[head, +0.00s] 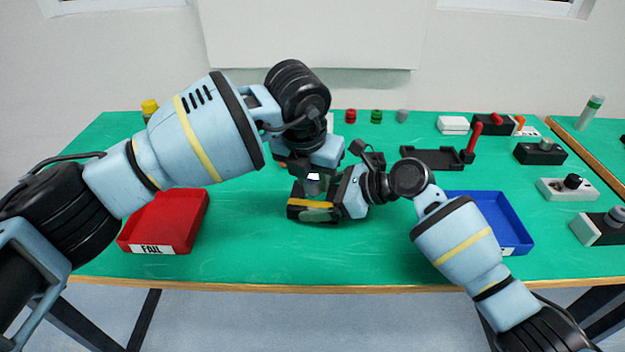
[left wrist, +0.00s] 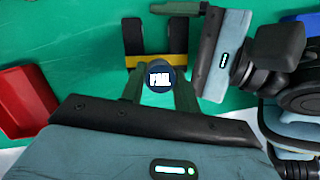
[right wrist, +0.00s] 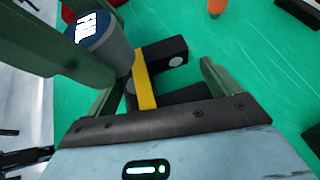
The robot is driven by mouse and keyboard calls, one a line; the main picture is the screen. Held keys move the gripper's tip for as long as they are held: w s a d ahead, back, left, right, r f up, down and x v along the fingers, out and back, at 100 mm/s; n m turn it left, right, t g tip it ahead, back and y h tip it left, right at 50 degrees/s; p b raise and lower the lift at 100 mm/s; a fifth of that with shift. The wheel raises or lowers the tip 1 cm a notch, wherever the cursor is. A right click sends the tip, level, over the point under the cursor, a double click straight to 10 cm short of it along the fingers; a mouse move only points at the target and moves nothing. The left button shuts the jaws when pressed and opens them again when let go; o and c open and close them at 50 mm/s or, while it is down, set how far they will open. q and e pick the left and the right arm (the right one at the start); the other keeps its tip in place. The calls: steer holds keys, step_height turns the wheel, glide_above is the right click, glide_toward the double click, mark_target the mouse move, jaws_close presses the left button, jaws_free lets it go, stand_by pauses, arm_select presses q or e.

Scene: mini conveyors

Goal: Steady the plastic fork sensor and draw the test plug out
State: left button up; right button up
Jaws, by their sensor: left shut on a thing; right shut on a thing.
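The fork sensor (head: 297,209), black with a yellow band, is just above or on the green table near the middle. In the left wrist view its two prongs (left wrist: 131,38) point away from my left gripper (left wrist: 160,88). The test plug (head: 313,188) is a grey cylinder; its blue top with a white mark shows in the left wrist view (left wrist: 161,77). My left gripper is shut on the plug from above. My right gripper (head: 318,212) is shut on the sensor from the right; the sensor lies between its fingers in the right wrist view (right wrist: 158,88). The plug's lower end is hidden.
A red tray (head: 128,236) marked FAIL stands at the left, a blue tray (head: 519,236) at the right. A black fixture (head: 432,158) and several small devices fill the back right. The front middle of the table is clear. My two arms are close together.

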steer(key=shift+s+f, duration=0.15)
steer(key=shift+f, duration=0.3)
steer(key=o, duration=0.5)
steer(key=shift+r, duration=0.2)
steer(key=shift+r, duration=0.1)
steer(key=v, duration=1.2)
